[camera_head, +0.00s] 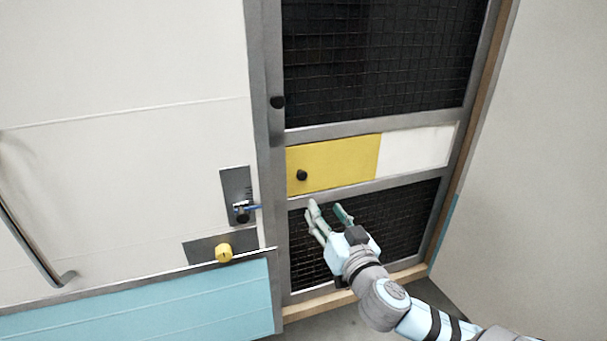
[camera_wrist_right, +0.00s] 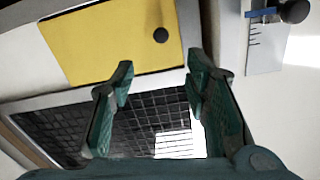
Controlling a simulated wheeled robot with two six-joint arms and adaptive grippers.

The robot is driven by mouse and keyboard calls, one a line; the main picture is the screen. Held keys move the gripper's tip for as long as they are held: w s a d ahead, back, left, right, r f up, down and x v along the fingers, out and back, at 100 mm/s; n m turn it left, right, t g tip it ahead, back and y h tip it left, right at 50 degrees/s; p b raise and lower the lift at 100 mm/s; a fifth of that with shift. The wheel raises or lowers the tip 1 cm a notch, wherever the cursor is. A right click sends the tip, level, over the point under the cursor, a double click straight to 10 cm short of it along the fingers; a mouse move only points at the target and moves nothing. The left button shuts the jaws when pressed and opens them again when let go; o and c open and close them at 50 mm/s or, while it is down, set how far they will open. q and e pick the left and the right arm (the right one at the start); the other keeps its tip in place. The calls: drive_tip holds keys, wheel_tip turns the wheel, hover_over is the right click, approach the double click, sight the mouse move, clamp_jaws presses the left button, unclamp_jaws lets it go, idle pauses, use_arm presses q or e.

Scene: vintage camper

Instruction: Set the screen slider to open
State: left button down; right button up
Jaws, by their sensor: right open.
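The screen slider is a yellow panel (camera_head: 340,160) in the middle band of the screen door, with a small black knob (camera_head: 302,175) near its left end. A white section (camera_head: 420,149) fills the band to its right. In the right wrist view the yellow panel (camera_wrist_right: 95,45) is at the upper left, with its knob (camera_wrist_right: 160,35) beyond the fingertips. My right gripper (camera_head: 327,210) is open and empty, just below the panel in the head view, in front of the lower mesh. It appears apart from the knob. My left gripper is not in view.
Dark mesh (camera_head: 380,50) fills the upper screen. A grey handrail (camera_head: 30,245) is at far left. A plain wall (camera_head: 540,150) stands right.

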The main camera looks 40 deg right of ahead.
sight(303, 176)
drive_tip(key=x, duration=1.4)
drive_tip(key=shift+w+a+p, duration=0.1)
drive_tip(key=shift+w+p, duration=0.1)
drive_tip(key=shift+p, duration=0.2)
clamp_jaws()
